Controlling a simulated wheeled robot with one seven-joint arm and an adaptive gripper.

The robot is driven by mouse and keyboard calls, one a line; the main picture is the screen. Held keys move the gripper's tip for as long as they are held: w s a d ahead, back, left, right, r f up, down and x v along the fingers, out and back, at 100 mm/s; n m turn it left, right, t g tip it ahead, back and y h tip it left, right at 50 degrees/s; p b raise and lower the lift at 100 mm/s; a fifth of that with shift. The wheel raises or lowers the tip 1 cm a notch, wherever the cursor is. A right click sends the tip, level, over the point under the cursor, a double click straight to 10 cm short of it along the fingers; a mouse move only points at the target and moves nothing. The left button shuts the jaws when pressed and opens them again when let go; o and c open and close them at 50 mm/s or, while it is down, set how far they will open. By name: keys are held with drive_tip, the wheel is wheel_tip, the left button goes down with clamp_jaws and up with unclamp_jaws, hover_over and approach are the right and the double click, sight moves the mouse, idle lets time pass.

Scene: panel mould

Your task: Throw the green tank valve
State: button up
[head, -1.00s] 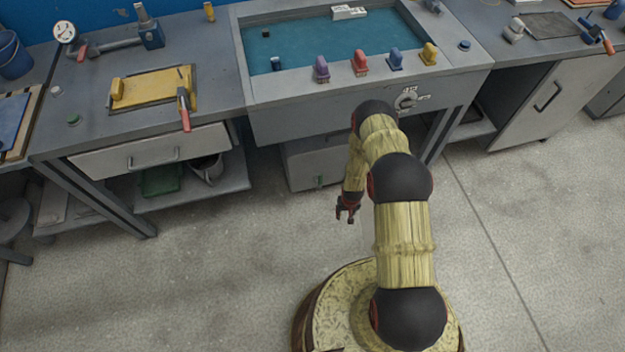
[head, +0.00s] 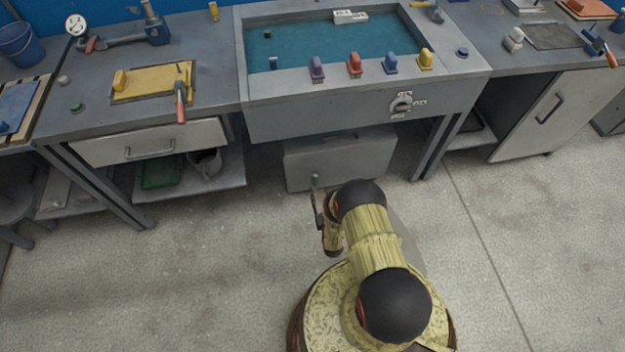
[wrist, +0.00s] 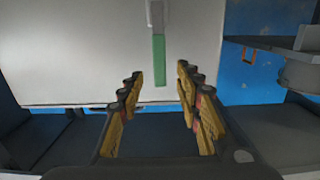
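The tank valve's green lever (head: 315,178) is on the front face of the grey tank (head: 350,158) under the panel mould. In the wrist view the lever (wrist: 159,60) hangs below a grey mount in the picture, against the pale tank face (wrist: 70,50). My gripper (wrist: 160,88) is open and empty, its fingers apart to either side of the lever's line. The green end lies just ahead of the fingertips, with no contact visible. In the head view my gripper (head: 318,200) is small and partly hidden beside my arm, just below the valve.
The panel mould (head: 345,105) stands above the tank, with several coloured levers along its front edge. A drawer bench (head: 150,145) with a lower shelf is at left. A cabinet (head: 555,110) is at right. The floor in front is clear.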

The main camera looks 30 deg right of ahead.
sight(316, 179)
drive_tip(key=shift+t, duration=0.3)
drive_tip(key=b+x, duration=0.1)
drive_tip(key=x, duration=0.1)
drive_tip(key=r+x, duration=0.1)
drive_tip(key=x, duration=0.2)
drive_tip(key=b+x, duration=0.1)
drive_tip(key=x, duration=0.2)
drive_tip(key=shift+d+r+b, duration=0.1)
drive_tip(key=shift+r+b, duration=0.1)
drive_tip(key=shift+b, duration=0.1)
drive_tip(key=shift+c, duration=0.8)
clamp_jaws()
